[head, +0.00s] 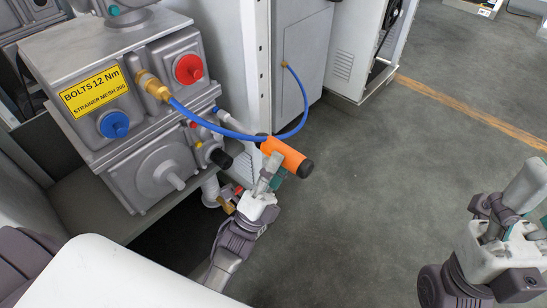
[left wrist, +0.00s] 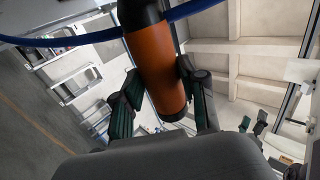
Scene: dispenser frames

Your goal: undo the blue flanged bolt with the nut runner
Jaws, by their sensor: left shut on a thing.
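The nut runner (head: 286,155) is an orange cylinder with black ends. My left gripper (head: 273,170) is shut on it, in front of and to the right of the machine, clear of the bolts. In the left wrist view the orange body (left wrist: 157,65) lies between the two green-padded fingers (left wrist: 158,82), its black end at the top. The blue flanged bolt (head: 114,125) sits on the machine's front face at the left, below the yellow label (head: 92,92). My right gripper (head: 508,225) is at the right edge, over the floor; its fingertips are unclear.
A red flanged bolt (head: 188,69) is up and right of the blue one. A blue hose (head: 205,122) runs from a brass fitting (head: 152,86) past the nut runner to the grey cabinet. A black knob (head: 219,157) juts from the machine. The floor (head: 380,190) at right is clear.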

